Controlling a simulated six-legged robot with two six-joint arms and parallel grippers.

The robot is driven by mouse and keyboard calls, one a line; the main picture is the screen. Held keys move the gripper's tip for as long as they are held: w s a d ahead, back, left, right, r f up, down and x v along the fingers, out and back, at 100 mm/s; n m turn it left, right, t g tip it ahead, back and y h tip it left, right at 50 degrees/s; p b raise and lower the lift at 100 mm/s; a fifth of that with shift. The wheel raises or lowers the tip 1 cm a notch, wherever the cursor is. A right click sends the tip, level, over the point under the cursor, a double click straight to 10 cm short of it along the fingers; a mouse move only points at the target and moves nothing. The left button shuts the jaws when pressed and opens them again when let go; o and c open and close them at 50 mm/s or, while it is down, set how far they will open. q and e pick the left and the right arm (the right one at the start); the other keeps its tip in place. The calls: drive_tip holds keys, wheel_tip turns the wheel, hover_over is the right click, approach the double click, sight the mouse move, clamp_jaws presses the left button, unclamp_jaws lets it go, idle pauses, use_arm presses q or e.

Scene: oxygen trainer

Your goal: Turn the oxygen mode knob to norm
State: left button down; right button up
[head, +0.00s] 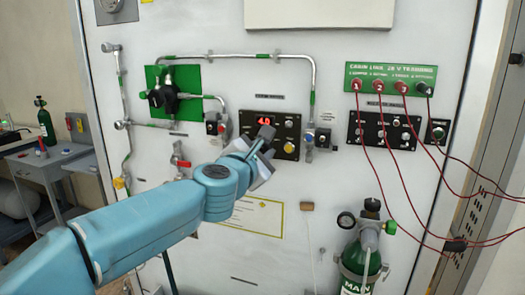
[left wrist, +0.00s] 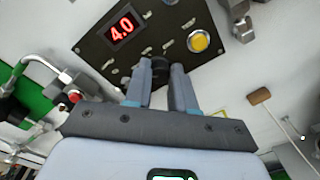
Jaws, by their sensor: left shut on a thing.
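The black oxygen panel (head: 288,127) is on the white wall board, with a red lit display (head: 265,122) and a yellow button (head: 289,147). In the left wrist view the display (left wrist: 122,27) reads 4.0 and the yellow button (left wrist: 198,41) is at the right. My left gripper (head: 266,138) reaches the panel's lower left part. In the left wrist view its fingers (left wrist: 161,69) are shut on a small black knob (left wrist: 160,62) at the panel's lower edge. The fingers hide much of the knob, and its pointer and labels cannot be read. My right gripper is not in view.
A valve with a red part (head: 212,127) sits left of the panel and another fitting (head: 309,140) right of it. Metal pipes frame it. Red cables (head: 420,175) hang from the green training board (head: 391,70). A green cylinder (head: 355,262) stands below.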

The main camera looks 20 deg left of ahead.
use_arm(q)
drive_tip(key=c, duration=0.9)
unclamp_jaws()
drive_tip(key=shift+f, duration=0.1)
drive_tip(key=shift+c, duration=0.2)
drive_tip(key=shift+s, duration=0.4)
drive_tip(key=s, duration=1.5)
drive_tip(key=shift+s+a+r, duration=0.25)
drive_tip(key=shift+a+r, duration=0.05)
drive_tip(key=shift+a, duration=0.15)
